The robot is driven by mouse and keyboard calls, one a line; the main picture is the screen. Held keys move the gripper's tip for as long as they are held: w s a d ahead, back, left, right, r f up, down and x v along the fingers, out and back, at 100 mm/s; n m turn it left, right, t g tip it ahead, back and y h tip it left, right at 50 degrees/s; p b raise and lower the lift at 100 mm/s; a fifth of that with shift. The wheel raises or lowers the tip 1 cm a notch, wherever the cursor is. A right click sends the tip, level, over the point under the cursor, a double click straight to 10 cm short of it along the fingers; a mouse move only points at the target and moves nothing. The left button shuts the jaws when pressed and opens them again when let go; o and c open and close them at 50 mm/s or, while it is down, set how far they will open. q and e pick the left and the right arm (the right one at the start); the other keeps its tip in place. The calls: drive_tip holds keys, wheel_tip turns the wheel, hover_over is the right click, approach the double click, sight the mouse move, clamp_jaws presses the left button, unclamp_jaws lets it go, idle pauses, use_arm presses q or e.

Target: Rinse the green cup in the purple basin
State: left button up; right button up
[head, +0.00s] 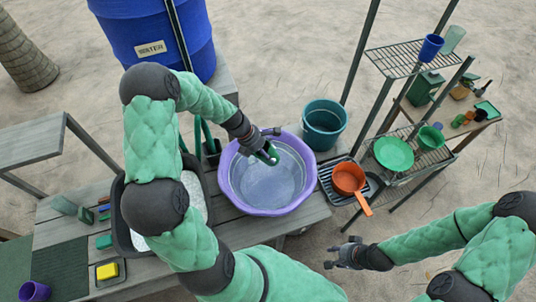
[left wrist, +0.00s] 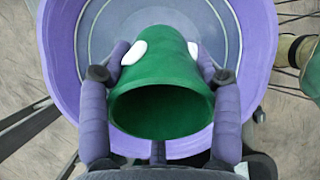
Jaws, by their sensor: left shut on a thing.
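The purple basin (head: 228,196) stands on the wooden bench, with what looks like clear water inside. My left gripper (head: 268,153) is over the upper left part of the basin, shut on the green cup (head: 272,158). In the left wrist view the green cup (left wrist: 165,95) lies between the two fingers of my left gripper (left wrist: 162,75), its open mouth toward the camera, with the purple basin (left wrist: 262,60) behind it. I cannot tell whether the cup touches the water. My right gripper (head: 338,254) is empty, low and right of the bench; its fingers look apart.
A teal bucket (head: 324,122) stands behind the basin at right. An orange pan (head: 349,180) sits on a dark rack (head: 330,187) right of the basin. A blue water barrel (head: 150,40) stands behind. A wire shelf (head: 398,60) with dishes is at right. A black tub (head: 130,235) is left.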

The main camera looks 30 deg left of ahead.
use_arm(q)
drive_tip(key=shift+s+f+b, duration=0.1)
drive_tip(key=shift+f+b, duration=0.7)
drive_tip(key=shift+f, duration=0.05)
wheel_tip(320, 180, down, 17)
drive_tip(key=b, duration=1.8)
drive_tip(key=shift+f, duration=0.55)
drive_tip(key=shift+r+p, duration=0.15)
drive_tip(key=shift+p, duration=0.25)
drive_tip(key=shift+a, duration=0.1)
